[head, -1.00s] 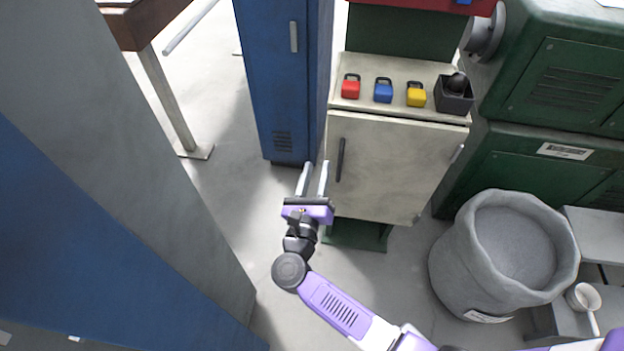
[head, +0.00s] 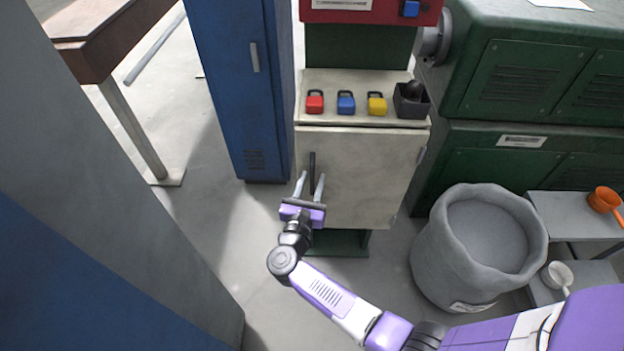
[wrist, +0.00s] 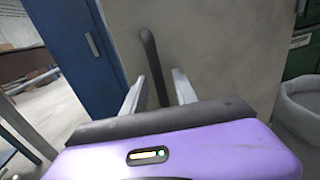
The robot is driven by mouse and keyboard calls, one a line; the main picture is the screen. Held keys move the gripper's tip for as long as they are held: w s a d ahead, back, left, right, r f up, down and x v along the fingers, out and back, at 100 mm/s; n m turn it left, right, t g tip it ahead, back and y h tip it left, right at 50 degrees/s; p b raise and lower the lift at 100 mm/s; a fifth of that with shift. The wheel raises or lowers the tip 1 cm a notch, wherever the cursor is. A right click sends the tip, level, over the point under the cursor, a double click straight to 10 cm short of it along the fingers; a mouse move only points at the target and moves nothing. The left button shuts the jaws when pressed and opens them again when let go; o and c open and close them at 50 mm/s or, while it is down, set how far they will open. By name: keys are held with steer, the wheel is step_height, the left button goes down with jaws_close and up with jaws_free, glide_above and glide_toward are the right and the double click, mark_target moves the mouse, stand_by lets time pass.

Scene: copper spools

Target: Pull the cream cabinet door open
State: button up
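The cream cabinet door (head: 362,178) is shut on a cabinet with a cream top. Its dark vertical bar handle (head: 312,172) is near the door's left edge. My gripper (head: 309,184) is open, and its two fingers point at the door with the handle's lower part between them in the head view. In the wrist view the handle (wrist: 152,62) also stands between the spread fingers (wrist: 158,92). Neither finger visibly touches the handle. How far the fingertips reach along its depth is hard to tell.
A blue locker (head: 240,90) is left. A grey bin (head: 440,250) and green machine (head: 530,75) are right. Floor left of my gripper is clear.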

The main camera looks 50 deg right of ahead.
steer(key=shift+d, duration=0.1)
jaws_close()
stand_by(1.4)
